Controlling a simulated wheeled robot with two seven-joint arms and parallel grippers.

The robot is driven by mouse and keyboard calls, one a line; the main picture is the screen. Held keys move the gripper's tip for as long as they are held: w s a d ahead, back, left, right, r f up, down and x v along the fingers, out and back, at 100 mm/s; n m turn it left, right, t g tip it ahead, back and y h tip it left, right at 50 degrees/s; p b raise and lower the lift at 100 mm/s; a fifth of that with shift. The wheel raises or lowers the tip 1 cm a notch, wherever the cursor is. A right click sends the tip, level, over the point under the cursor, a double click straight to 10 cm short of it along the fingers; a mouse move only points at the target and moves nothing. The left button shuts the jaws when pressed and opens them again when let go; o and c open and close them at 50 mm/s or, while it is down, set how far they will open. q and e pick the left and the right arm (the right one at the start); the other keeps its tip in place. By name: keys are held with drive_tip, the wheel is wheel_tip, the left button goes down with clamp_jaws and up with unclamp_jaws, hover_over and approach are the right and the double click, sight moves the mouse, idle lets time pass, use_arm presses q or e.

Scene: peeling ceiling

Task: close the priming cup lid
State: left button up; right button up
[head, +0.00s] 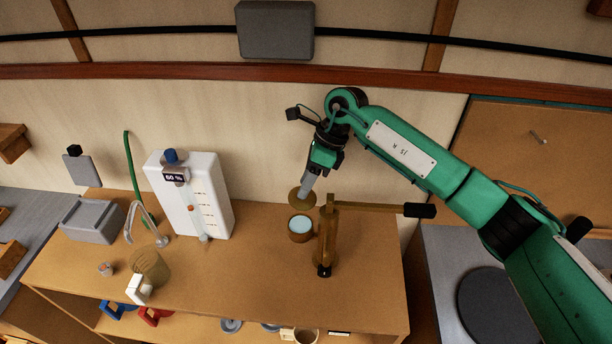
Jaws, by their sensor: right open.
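The priming cup (300,236) is a small brass cup with pale blue liquid inside, beside the brass hand pump (328,235) on the wooden bench. Its round brass lid (297,201) stands raised behind the cup, so the cup's mouth is open. My right gripper (307,191) reaches down from above, with its grey fingers at the lid. The fingers cover part of the lid, and I cannot tell whether they touch it. This gripper is open. My left gripper is not in view.
The pump's lever (375,208) sticks out right, with a black grip. A white tank (192,195) with a blue cap stands left of the cup. A brownish jug (152,268) and a grey box (92,220) are farther left. The bench front between jug and pump is clear.

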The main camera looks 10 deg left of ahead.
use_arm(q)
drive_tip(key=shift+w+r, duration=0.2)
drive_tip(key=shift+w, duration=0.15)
use_arm(e)
drive_tip(key=shift+s+a+f, duration=0.1)
drive_tip(key=shift+s+f, duration=0.05)
drive_tip(key=shift+f, duration=0.15)
drive_tip(key=shift+r, duration=0.1)
drive_tip(key=c, duration=0.9)
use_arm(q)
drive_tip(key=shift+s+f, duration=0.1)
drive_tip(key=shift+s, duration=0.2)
